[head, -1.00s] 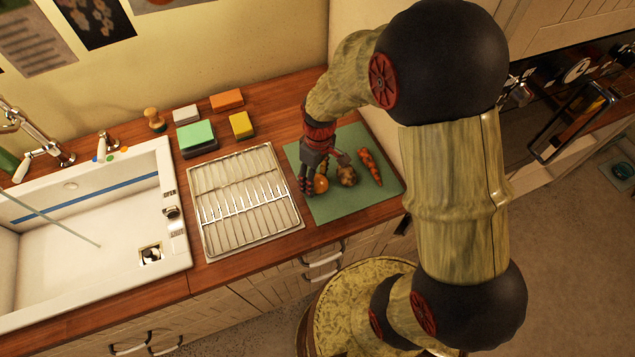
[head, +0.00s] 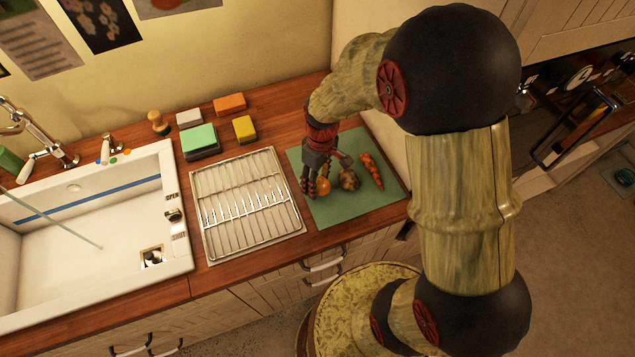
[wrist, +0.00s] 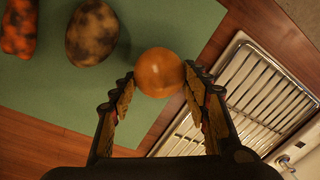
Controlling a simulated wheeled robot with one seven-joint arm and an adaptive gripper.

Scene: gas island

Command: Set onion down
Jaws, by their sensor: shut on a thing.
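The round orange-brown onion (wrist: 160,72) is between the fingertips of my gripper (wrist: 158,82) in the wrist view. My gripper is shut on it. In the head view the onion (head: 323,186) shows beside my gripper (head: 314,184), over the left part of the green cutting board (head: 330,210). Whether the onion touches the board is hard to tell.
A blotchy potato (head: 349,180) and an orange carrot (head: 371,172) lie on the board to the right of the onion. A metal dish rack (head: 247,240) sits left of the board, next to the white sink (head: 100,270). Sponges (head: 200,138) lie behind the rack.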

